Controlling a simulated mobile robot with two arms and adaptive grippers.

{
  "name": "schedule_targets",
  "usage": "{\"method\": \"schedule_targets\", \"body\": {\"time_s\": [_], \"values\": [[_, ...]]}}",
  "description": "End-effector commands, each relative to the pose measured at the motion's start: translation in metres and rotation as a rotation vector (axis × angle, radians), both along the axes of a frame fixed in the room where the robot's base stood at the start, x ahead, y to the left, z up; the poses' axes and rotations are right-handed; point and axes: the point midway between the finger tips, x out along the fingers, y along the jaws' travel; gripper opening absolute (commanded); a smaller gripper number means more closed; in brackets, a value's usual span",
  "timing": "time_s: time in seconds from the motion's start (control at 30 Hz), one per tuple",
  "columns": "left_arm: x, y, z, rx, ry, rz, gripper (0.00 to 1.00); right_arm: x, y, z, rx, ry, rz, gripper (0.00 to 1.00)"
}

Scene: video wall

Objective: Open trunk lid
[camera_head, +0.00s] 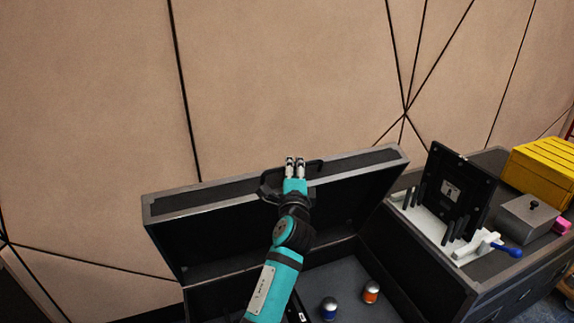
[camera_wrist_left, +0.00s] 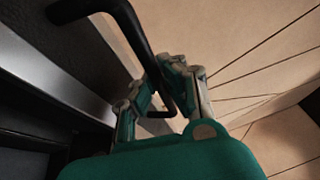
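The trunk lid (camera_head: 345,191) is a dark panel with a grey rim, raised steeply above the open trunk (camera_head: 345,268) in the head view. A black handle (camera_head: 313,168) sits at its upper edge. My left gripper (camera_head: 295,168) is at this handle, its fingertips showing just above the lid edge. In the left wrist view the bent handle bar (camera_wrist_left: 134,27) runs down between the fingers of the left gripper (camera_wrist_left: 168,80). I cannot tell whether the fingers are closed tightly on it. My arm hides part of the lid. My right gripper is not in view.
An orange can (camera_head: 371,292) and a blue can (camera_head: 329,309) stand inside the trunk. To the right, a counter holds a black panel on a white base (camera_head: 452,205), a grey box (camera_head: 527,219) and a yellow case (camera_head: 541,172). A beige wall (camera_head: 290,80) stands behind.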

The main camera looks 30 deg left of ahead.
Motion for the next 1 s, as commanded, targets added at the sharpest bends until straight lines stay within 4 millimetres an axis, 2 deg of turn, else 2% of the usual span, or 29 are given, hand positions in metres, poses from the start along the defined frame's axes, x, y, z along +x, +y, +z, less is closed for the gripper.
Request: {"method": "schedule_targets", "body": {"time_s": [0.03,0.1,0.47,0.7,0.9,1.0], "values": [[-0.005,-0.007,-0.008,0.013,-0.011,-0.003,0.00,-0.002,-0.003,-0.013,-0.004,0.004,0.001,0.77],[-0.011,-0.013,-0.006,0.024,-0.024,-0.004,0.00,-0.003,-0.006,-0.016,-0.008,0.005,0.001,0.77],[-0.014,-0.015,-0.003,0.032,-0.028,0.000,0.00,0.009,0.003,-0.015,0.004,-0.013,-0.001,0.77],[-0.014,-0.015,-0.001,0.031,-0.032,0.000,0.33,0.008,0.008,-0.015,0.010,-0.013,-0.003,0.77],[-0.014,-0.015,0.000,0.031,-0.035,0.000,0.34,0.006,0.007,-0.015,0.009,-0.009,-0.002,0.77],[-0.014,-0.015,0.002,0.031,-0.037,-0.001,0.34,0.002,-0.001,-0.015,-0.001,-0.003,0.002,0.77]]}}
